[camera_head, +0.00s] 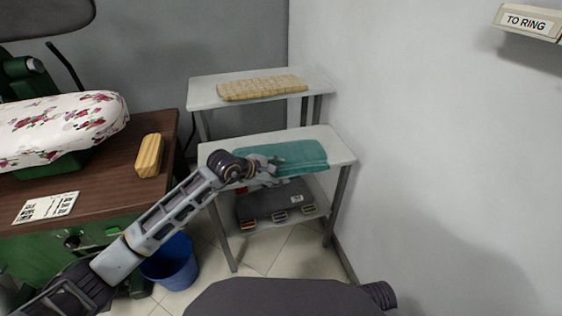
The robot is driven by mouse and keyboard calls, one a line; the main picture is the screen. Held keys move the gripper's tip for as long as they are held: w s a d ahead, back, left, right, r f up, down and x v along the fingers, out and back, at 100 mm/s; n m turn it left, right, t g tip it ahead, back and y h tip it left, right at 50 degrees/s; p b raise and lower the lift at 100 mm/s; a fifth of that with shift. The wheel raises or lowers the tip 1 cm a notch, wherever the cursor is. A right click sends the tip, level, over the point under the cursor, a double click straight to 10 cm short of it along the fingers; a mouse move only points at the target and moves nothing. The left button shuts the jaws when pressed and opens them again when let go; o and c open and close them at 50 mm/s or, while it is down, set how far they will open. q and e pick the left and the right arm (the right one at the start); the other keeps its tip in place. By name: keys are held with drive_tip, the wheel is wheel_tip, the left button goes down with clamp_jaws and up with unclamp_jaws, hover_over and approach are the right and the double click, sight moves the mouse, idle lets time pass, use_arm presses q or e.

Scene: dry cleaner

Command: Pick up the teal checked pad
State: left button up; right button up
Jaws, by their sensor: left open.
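The teal checked pad (302,155) lies flat on the top of the nearer grey side table (333,144), in the middle of the head view. My left gripper (275,169) is open at the pad's front left part. Its wrist hides some of the pad's left end, and I cannot tell whether the fingers touch the pad. My right gripper is not in view.
A tan quilted pad (262,88) lies on the farther table. A dark case (275,203) sits on the shelf below. A blue bucket (172,262) stands on the floor. A brown desk (110,178) holds a yellow block (149,155). A white wall (430,140) bounds the right.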

use_arm(q)
clamp_jaws()
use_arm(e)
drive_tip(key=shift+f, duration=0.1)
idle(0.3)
use_arm(q)
drive_tip(key=shift+r, duration=0.6)
wheel_tip(320, 180, up, 8)
drive_tip(key=shift+f+p, duration=0.1)
drive_tip(key=shift+p, duration=0.75)
drive_tip(key=shift+r, duration=0.55)
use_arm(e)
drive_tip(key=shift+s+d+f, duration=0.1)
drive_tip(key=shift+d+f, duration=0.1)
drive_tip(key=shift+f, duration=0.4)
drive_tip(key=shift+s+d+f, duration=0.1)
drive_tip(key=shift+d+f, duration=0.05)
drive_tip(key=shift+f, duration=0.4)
